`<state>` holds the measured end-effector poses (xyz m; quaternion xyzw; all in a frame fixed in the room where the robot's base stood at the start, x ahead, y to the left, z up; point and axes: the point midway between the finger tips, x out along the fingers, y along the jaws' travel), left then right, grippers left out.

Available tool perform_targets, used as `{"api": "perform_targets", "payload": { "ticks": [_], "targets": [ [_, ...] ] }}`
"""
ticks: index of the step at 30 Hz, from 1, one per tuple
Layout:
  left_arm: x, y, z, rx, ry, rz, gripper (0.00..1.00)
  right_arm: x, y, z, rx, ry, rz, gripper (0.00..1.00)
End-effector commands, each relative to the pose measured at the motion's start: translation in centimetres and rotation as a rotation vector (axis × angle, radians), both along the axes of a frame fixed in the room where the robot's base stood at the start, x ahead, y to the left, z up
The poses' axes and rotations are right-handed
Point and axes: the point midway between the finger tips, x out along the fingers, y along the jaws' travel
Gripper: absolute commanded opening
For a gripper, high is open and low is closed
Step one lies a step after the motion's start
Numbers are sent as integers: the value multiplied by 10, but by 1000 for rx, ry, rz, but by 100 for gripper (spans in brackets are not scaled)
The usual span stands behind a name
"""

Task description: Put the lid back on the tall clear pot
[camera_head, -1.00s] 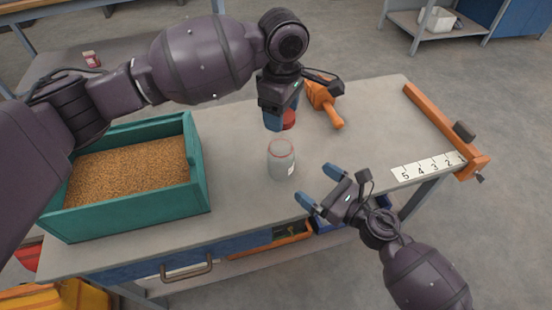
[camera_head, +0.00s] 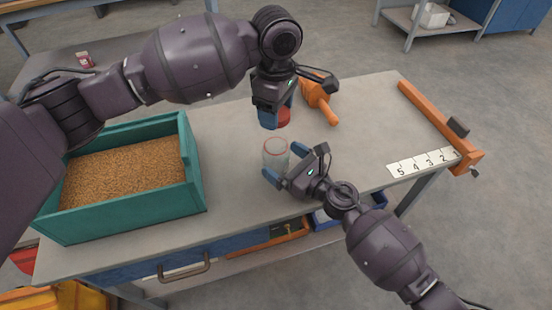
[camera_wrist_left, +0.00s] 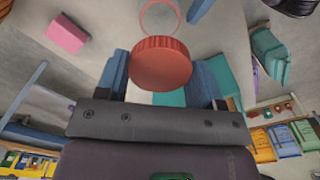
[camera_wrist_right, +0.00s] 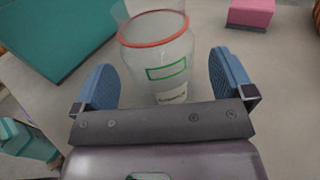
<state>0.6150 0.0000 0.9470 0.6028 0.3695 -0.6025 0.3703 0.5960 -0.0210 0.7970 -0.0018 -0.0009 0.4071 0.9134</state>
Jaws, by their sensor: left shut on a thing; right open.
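The tall clear pot (camera_head: 274,152) stands upright on the bench, its mouth uncovered with a red ring round the neck. In the right wrist view the pot (camera_wrist_right: 158,60) shows a green-framed label and stands between the spread fingers. My right gripper (camera_head: 286,164) is open around it, with a gap on each side. The red lid (camera_head: 284,117) is held by my left gripper (camera_head: 275,116), above and slightly behind the pot. In the left wrist view the lid (camera_wrist_left: 160,63) sits between the fingers, with the pot's ring (camera_wrist_left: 160,17) beyond it.
A teal box of grain (camera_head: 190,190) stands at the left of the bench (camera_head: 230,215). An orange tool (camera_head: 320,98) lies behind the lid. An orange bar (camera_head: 430,115) and a numbered strip (camera_head: 420,164) are at the right end.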

Motion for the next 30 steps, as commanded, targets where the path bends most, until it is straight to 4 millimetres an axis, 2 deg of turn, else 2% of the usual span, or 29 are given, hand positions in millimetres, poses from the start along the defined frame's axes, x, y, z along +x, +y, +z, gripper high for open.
{"api": "perform_targets", "payload": {
  "ticks": [3,9,20,30],
  "targets": [
    [0,0,0,0,0,0,40,11,12,0,1,0,0,100],
    [0,0,0,0,0,0,40,20,22,0,1,0,0,100],
    [0,0,0,0,0,0,40,21,23,0,1,1,0,100],
    [0,0,0,0,0,0,40,21,23,0,1,1,0,47]
  ]
}}
